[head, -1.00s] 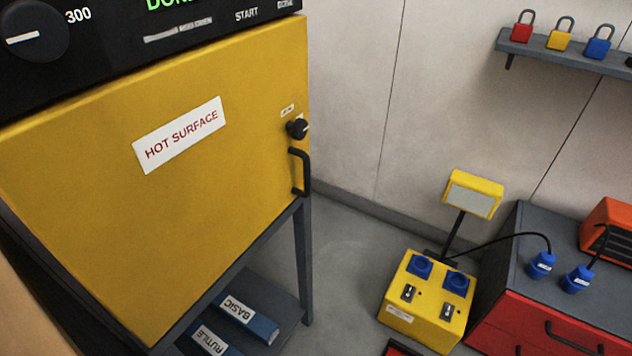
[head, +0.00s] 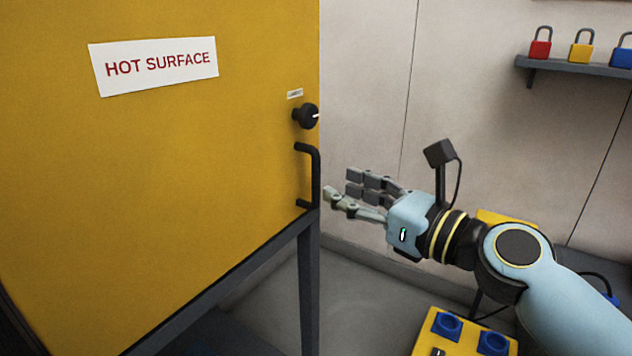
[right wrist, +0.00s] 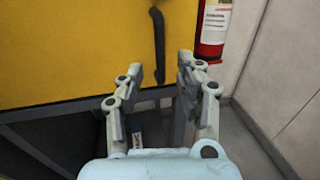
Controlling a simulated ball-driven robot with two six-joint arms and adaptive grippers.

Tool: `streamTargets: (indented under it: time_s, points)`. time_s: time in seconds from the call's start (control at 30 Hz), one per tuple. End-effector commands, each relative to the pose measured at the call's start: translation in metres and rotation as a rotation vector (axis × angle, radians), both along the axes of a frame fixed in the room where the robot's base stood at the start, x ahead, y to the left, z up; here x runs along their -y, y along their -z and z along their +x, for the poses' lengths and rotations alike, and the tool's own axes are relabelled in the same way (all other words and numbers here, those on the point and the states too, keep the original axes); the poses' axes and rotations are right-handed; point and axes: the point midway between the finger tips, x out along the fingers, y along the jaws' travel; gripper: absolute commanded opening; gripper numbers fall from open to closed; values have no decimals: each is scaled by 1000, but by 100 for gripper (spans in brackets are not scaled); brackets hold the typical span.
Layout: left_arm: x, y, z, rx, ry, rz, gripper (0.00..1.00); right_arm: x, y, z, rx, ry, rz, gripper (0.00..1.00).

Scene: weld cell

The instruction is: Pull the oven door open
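The yellow oven door (head: 170,190) fills the left of the head view and looks shut. Its black bar handle (head: 314,178) is upright at the door's right edge, below a black knob (head: 306,116). My right gripper (head: 342,190) is just right of the handle, fingers pointing at it, open and empty. In the right wrist view the handle (right wrist: 158,45) stands ahead of the spread fingers (right wrist: 160,72), apart from them. My left gripper is not in view.
A yellow socket box (head: 465,335) stands on the floor below my right arm. A shelf (head: 575,66) with padlocks is on the back wall. A red extinguisher (right wrist: 212,30) shows beside the oven in the right wrist view.

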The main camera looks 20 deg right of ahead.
Motion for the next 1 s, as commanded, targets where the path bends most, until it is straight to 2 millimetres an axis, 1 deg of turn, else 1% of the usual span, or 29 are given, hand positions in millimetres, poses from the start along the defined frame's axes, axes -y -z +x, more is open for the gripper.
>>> streamTargets:
  time_s: [0.03,0.1,0.3,0.47,0.73,1.0]
  points:
    - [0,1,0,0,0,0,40,-5,-1,11,3,2,5,36]
    - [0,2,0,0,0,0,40,-12,0,24,2,2,3,36]
    - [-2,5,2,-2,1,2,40,-25,2,51,-1,1,2,36]
    - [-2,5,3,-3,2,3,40,-30,2,60,-3,0,-1,36]
    - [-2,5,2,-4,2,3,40,-31,1,61,-3,0,-1,36]
    - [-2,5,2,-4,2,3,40,-31,1,61,-2,0,-2,1]
